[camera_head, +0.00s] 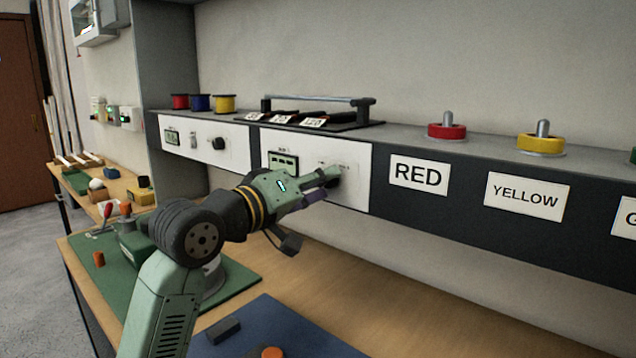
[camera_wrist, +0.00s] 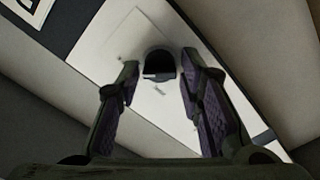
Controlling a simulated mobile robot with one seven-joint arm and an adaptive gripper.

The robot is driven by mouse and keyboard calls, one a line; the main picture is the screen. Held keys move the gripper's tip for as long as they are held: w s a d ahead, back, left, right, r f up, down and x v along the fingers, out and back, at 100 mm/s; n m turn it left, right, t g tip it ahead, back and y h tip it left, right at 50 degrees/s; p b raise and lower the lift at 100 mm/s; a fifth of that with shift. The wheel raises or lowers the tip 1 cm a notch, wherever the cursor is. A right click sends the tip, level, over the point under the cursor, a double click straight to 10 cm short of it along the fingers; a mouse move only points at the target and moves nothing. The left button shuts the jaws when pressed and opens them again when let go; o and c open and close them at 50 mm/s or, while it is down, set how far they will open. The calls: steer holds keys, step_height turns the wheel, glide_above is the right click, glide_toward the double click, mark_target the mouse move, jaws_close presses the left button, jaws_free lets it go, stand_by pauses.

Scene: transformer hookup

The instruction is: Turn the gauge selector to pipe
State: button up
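A black selector knob (camera_head: 335,175) sits on the right white panel (camera_head: 358,184) of the dark shelf front. The knob (camera_wrist: 160,66) also shows in the wrist view, with a pale mark on its near edge. Small labels around it are too small to read, so its setting cannot be told. My gripper (camera_head: 328,183) is at this panel, partly covering the knob. In the wrist view my gripper (camera_wrist: 160,78) is open, with one finger on each side of the knob and gaps between; contact with it is not visible.
A small display (camera_head: 283,161) is left of the knob. The left panel (camera_head: 180,150) has another black knob (camera_head: 217,143). RED (camera_head: 419,175) and YELLOW (camera_head: 524,196) signs are to the right. The wooden bench (camera_head: 400,315) lies below.

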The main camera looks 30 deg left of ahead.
jaws_close()
steer(key=shift+f+n+b, duration=0.1)
steer(key=shift+n+b, duration=0.2)
steer(key=shift+b, duration=0.15)
steer(key=n+b, duration=0.2)
steer(key=b, duration=0.1)
steer(key=shift+f+n, duration=0.15)
steer(key=shift+n, duration=0.15)
steer(key=n+b, duration=0.2)
steer(key=n, duration=0.1)
steer(key=shift+n+b, duration=0.4)
steer(key=n+b, duration=0.2)
steer(key=n, duration=0.3)
steer(key=shift+b, duration=0.35)
steer(key=n+b, duration=0.1)
steer(key=n, duration=0.4)
steer(key=shift+n+b, duration=0.4)
